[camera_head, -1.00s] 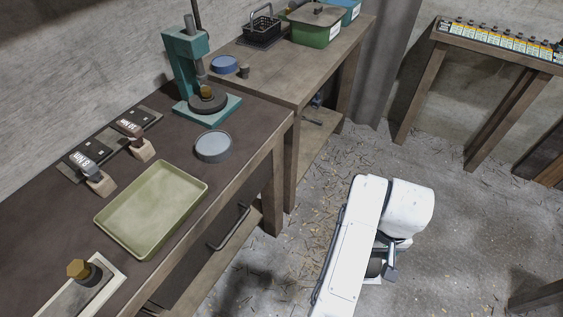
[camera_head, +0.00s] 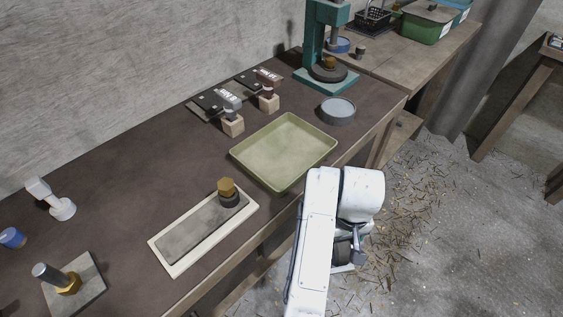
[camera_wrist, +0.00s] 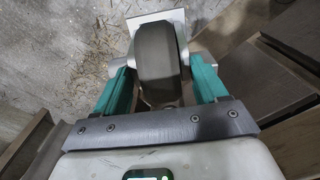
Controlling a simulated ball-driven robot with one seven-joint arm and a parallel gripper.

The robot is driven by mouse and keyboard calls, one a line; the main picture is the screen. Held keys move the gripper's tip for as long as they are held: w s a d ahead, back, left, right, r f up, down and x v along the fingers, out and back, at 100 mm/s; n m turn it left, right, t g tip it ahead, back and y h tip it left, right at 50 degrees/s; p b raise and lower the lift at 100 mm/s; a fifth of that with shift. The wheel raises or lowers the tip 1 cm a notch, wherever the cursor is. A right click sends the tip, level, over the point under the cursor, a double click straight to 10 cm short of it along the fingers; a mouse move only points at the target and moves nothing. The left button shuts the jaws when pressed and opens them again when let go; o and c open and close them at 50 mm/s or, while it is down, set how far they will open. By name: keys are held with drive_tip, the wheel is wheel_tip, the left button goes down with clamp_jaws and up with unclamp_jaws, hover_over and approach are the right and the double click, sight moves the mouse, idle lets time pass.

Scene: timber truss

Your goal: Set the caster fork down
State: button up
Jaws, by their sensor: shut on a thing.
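In the wrist view, my gripper (camera_wrist: 160,82) is shut on the caster fork, with one teal finger on each side. The caster's dark rounded wheel (camera_wrist: 158,65) fills the gap, and a pale grey metal plate (camera_wrist: 155,27) shows beyond it. The held piece is off the bench, with the littered concrete floor behind it. In the head view my white arm stands beside the bench's front edge; the gripper cannot be made out clearly there.
The dark workbench (camera_head: 110,195) carries a green tray (camera_head: 283,150), a whetstone-like block in a pale frame (camera_head: 205,232) with a brass nut piece, a grey round dish (camera_head: 337,110), a teal press (camera_head: 318,50), two wooden-block clamps and a bolt on a plate (camera_head: 72,284).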

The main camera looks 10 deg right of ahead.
drive_tip(key=shift+a+r, duration=0.2)
drive_tip(key=shift+r, duration=0.1)
